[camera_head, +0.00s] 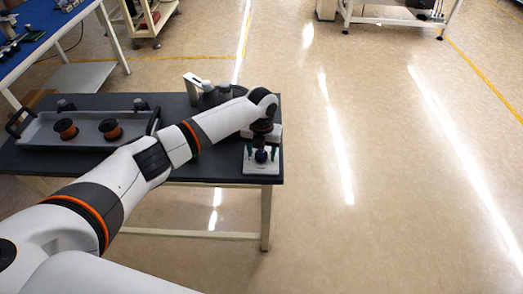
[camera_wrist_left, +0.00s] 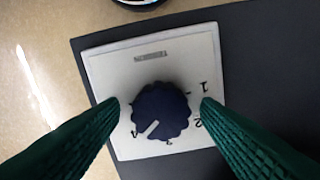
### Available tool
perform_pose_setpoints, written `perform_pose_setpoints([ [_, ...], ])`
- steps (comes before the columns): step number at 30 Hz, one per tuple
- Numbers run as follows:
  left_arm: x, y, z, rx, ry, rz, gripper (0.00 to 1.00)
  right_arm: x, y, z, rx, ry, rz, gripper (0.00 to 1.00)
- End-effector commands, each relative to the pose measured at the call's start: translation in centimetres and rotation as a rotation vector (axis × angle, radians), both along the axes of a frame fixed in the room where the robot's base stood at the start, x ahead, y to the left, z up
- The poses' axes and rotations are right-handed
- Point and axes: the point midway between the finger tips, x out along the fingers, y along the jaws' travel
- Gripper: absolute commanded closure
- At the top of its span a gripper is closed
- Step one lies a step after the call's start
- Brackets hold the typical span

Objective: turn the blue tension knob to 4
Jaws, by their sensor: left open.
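The dark blue scalloped tension knob (camera_wrist_left: 161,110) sits on a pale square plate (camera_wrist_left: 108,68) in the left wrist view. Its white pointer line is aimed at the lower left, near the mark that looks like 4, but I cannot tell if it is exactly on it. The 1 and 2 are on the right side; the lower marks are hard to read. My left gripper (camera_wrist_left: 160,106) is open, with a green finger on each side of the knob and small gaps showing. In the head view the left gripper (camera_head: 261,153) is above the plate (camera_head: 261,168) at the table's right end. My right gripper is out of view.
The dark table (camera_head: 217,172) holds a grey tray (camera_head: 85,141) with orange-brown spools (camera_head: 66,128) at the left. A grey device with a pale bracket (camera_head: 193,85) stands behind my arm. Open floor lies to the right of the table.

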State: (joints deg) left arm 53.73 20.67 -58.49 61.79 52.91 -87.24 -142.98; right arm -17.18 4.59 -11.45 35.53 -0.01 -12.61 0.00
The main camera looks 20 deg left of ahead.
Motion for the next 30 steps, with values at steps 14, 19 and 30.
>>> perform_pose_setpoints([
  [14,0.1,0.0,5.3,0.0,-0.005,-0.002,0.43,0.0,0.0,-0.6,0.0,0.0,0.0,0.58],
  [19,0.1,0.0,8.8,0.0,-0.004,-0.001,0.43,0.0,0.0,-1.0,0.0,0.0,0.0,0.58],
  [30,0.0,0.0,12.0,0.0,0.0,0.0,0.43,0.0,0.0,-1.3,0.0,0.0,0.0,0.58],
])
